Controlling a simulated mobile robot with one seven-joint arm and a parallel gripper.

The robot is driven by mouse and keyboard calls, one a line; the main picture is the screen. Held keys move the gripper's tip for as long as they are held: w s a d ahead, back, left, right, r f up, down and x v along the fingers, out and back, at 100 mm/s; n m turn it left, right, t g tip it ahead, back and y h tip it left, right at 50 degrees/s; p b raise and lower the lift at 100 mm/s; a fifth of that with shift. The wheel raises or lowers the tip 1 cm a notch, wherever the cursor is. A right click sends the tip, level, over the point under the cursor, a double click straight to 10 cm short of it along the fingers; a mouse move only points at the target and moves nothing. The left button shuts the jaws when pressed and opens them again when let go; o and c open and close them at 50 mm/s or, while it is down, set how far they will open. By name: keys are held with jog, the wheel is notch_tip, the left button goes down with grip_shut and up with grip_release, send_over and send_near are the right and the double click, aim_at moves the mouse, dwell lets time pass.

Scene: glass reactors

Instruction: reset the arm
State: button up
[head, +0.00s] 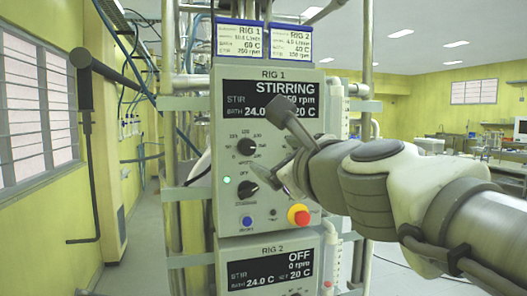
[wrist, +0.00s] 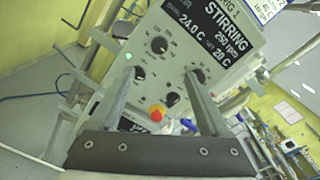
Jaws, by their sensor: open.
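My arm reaches in from the right in the head view. My gripper (head: 284,178) is in front of the lower half of the RIG 1 panel (head: 302,173), near its knobs. In the wrist view, my gripper (wrist: 160,78) is open with nothing between its fingers. The RIG 1 panel (wrist: 168,22) looks tilted there, with several black knobs and a red button on a yellow base (wrist: 157,112) seen between and beyond the fingers. The display reads STIRRING, and a green light (head: 227,180) is lit. I cannot tell whether the gripper touches the panel.
Below is the RIG 2 panel (head: 265,270), reading OFF. Metal posts and tubing frame the panels. The floor (head: 139,250) on the left looks clear.

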dwell(0.3)
jog(key=s+d+f+n+g+h, duration=0.1)
jog(key=s+f+n+g, duration=0.25)
jog(key=f+n, duration=0.45)
jog(key=s+d+f+n+g, duration=0.1)
jog(key=s+f+n+g, duration=0.25)
jog(key=f+n, duration=0.5)
jog(key=s+d+f+n+g+h, duration=0.4)
jog(key=s+d+f+n, duration=0.5)
jog(key=f, duration=0.3)
jog(key=shift+s+d+f+p, duration=0.15)
jog(key=shift+s+f+p, duration=0.15)
jog(key=shift+s+f, duration=0.1)
